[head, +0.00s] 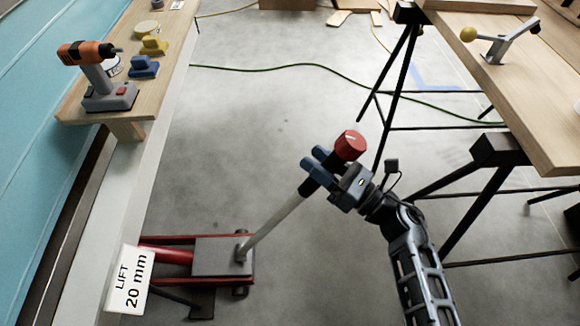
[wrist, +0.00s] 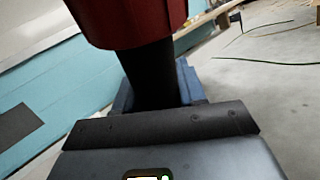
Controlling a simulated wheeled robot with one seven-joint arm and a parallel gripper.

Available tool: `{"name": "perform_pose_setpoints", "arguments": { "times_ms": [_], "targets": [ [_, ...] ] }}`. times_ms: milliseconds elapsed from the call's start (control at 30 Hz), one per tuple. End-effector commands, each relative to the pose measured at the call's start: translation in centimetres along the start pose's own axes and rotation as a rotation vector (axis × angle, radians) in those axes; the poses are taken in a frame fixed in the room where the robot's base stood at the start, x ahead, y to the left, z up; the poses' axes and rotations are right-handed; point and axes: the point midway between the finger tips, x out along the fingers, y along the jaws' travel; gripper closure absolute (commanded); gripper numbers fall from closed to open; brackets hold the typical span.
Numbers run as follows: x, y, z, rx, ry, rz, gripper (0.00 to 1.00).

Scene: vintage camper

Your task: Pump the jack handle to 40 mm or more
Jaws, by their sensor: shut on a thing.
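The jack (head: 222,255) is a red and grey floor jack, partly under the blue camper's side. Its handle (head: 275,222) is a grey rod leaning up and to the right, with a black grip and a red knob (head: 350,145) on top. My gripper (head: 317,168) has blue fingertips and is shut on the black grip, just below the knob. In the wrist view, the red knob (wrist: 130,20) and black grip (wrist: 150,75) stand in front of the gripper. A white sign (head: 130,280) by the jack reads "LIFT 20 mm".
A wooden shelf (head: 150,75) on the left holds an orange drill (head: 100,75) and blue and yellow tools. A wooden table (head: 480,80) on black trestles (head: 495,150) stands right, close to my arm. A green cable (head: 300,66) crosses the floor. The grey floor between is mostly clear.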

Motion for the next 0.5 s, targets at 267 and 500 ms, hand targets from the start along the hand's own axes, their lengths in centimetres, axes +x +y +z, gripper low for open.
{"name": "perform_pose_setpoints", "arguments": {
  "times_ms": [267,500],
  "targets": [
    [-5.5,-4.6,-1.8,0.069,-0.090,0.007,1.00],
    [-9.0,-7.4,-2.7,0.117,-0.152,0.015,1.00]
  ]
}}
